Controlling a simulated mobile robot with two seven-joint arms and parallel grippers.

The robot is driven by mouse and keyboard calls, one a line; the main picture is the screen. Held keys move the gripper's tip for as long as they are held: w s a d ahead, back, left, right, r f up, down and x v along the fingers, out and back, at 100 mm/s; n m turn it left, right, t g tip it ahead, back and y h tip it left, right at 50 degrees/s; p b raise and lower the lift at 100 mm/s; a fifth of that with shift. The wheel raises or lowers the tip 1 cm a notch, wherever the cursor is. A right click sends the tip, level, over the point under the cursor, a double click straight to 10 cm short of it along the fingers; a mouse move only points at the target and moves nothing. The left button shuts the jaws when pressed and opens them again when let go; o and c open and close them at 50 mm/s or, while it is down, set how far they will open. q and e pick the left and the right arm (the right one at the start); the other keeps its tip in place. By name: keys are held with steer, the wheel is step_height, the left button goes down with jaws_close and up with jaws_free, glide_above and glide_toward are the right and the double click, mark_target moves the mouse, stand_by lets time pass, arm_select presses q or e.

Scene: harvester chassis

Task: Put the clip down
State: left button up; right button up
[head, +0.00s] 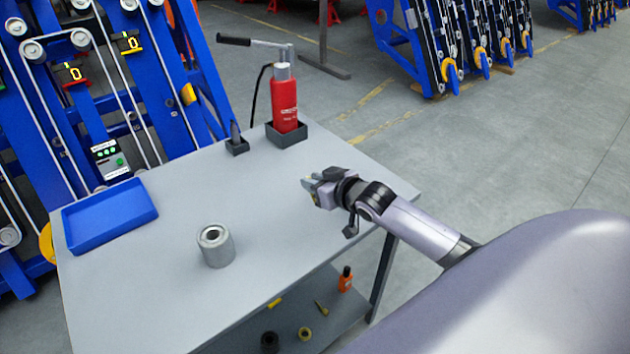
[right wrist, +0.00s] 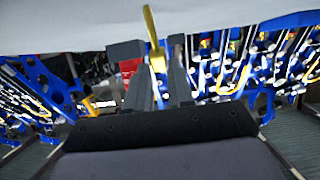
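My right gripper (head: 316,188) is over the right part of the grey workbench (head: 180,280), near its right edge. In the right wrist view a thin yellow clip (right wrist: 156,50) sits between the two dark fingers (right wrist: 155,75), and the gripper appears shut on it. One end of the clip sticks out past the fingers toward the pale surface at the top of that view. In the head view the clip is too small to make out clearly. My left gripper is in neither view.
On the bench stand a blue tray (head: 85,232), a grey metal cylinder (head: 218,253), a small dark holder (head: 237,147) and a red bottle-shaped tool (head: 284,105) in a dark base. The bench middle is clear. A lower shelf (head: 330,318) holds small items. Blue machine frames stand behind.

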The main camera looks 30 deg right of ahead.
steer(key=shift+o, duration=1.2)
steer(key=shift+r, duration=0.2)
steer(key=a+p+v, duration=0.1)
steer(key=v, duration=1.1)
steer(key=shift+d, duration=0.45)
steer(key=shift+f, duration=0.1)
